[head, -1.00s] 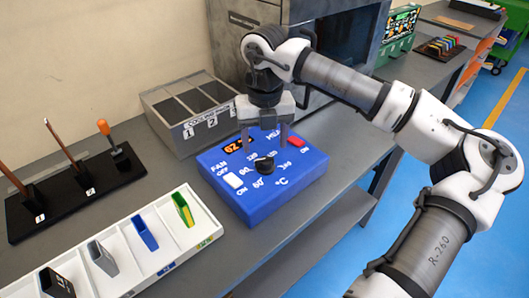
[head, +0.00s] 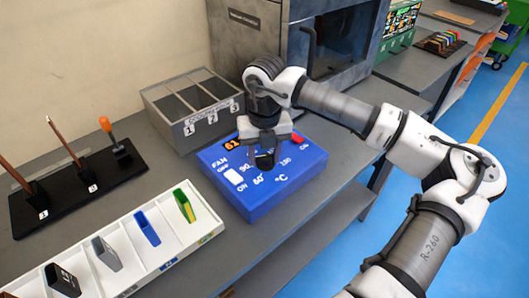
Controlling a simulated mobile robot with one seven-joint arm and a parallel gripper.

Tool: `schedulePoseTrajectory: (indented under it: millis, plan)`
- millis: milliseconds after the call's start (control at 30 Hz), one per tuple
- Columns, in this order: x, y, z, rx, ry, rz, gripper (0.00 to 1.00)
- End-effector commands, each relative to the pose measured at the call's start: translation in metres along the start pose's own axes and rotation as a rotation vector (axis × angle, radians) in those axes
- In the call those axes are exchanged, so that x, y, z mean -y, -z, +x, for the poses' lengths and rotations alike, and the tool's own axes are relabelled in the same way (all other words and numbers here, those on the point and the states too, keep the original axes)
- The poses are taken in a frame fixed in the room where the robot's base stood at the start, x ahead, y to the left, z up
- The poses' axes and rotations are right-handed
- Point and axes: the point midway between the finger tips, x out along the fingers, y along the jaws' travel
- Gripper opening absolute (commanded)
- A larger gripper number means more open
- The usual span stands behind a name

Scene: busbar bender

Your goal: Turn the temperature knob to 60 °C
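The blue control box (head: 290,187) stands on the grey bench, with white markings around a dark temperature knob (head: 264,162). The "60" mark (head: 258,180) is at the front of the dial, and 90 and 150 also show. An orange display (head: 232,144) seems to read 61. My gripper (head: 263,163) points down at the knob, its fingertips low around it. The fingers and wrist hide much of the knob, so its pointer direction and whether the fingers press on it cannot be told.
A white fan switch (head: 233,176) is left of the knob, and a red switch (head: 298,138) is partly hidden behind my gripper. A grey three-slot bin (head: 180,134), a white divided tray (head: 180,238) and a black tool stand (head: 68,205) are to the left.

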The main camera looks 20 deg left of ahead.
Motion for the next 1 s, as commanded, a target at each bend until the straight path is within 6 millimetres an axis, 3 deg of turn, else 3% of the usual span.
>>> schedulePoseTrajectory:
  millis: [467, 1000]
  plan:
    - [0.0004, -0.0001, 0.0029, 0.002, 0.0, -0.082, 0.2]
    - [0.0026, 0.0006, 0.0034, 0.003, 0.001, -0.544, 0.2]
